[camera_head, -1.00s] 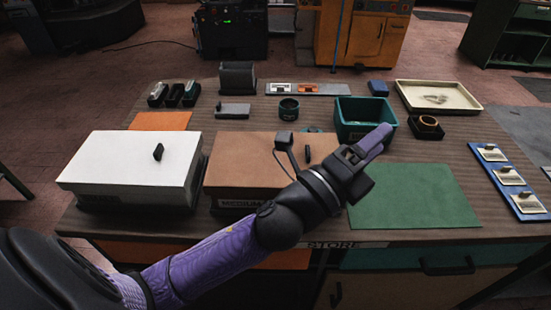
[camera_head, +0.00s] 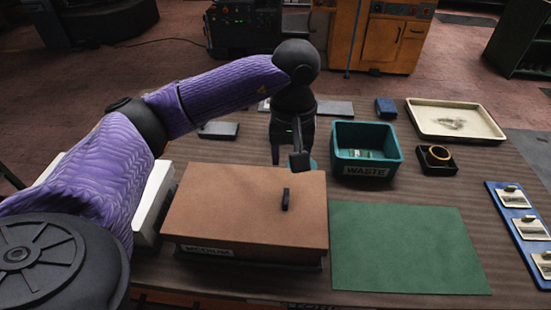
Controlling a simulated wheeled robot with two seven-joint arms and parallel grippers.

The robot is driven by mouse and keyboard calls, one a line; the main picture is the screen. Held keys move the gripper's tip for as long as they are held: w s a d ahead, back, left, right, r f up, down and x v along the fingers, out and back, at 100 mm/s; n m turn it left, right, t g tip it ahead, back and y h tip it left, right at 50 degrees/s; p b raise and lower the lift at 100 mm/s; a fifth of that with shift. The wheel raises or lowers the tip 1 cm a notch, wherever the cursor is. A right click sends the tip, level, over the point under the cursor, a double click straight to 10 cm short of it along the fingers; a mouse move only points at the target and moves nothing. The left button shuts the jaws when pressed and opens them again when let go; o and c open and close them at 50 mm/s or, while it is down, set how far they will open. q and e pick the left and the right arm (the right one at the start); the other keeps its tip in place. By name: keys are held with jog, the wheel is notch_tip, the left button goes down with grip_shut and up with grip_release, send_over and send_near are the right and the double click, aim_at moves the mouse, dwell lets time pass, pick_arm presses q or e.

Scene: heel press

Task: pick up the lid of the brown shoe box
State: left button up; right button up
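The brown shoe box (camera_head: 250,252) stands on the table with its brown lid (camera_head: 225,205) on. Its front label reads MEDIUM. A small upright black handle (camera_head: 286,199) sticks up from the lid, right of its middle. My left gripper (camera_head: 288,158) points down over the lid's far edge, beyond the handle in the picture. Its two dark fingers look apart with nothing between them. It does not touch the handle, and its exact height is hard to tell. My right gripper is not in view.
A white box (camera_head: 153,205) stands left of the brown one, mostly behind my arm. A green mat (camera_head: 400,250) lies to the right. A teal WASTE bin (camera_head: 366,132), a dark holder with a ring (camera_head: 436,159), a cream tray (camera_head: 455,136) and a blue tag board (camera_head: 500,205) lie beyond.

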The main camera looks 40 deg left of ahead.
aim_at(286, 195)
pick_arm(q)
jog(key=f, duration=0.1)
jog(key=s+f, duration=0.1)
jog(key=f, duration=0.3)
jog(key=shift+s+f, duration=0.15)
jog(key=shift+s, duration=0.15)
jog(key=f, duration=0.3)
jog(key=shift+s+d+f, duration=0.1)
jog(key=shift+d+f, duration=0.1)
jog(key=shift+f, duration=0.45)
jog(key=shift+c, duration=0.6)
grip_shut()
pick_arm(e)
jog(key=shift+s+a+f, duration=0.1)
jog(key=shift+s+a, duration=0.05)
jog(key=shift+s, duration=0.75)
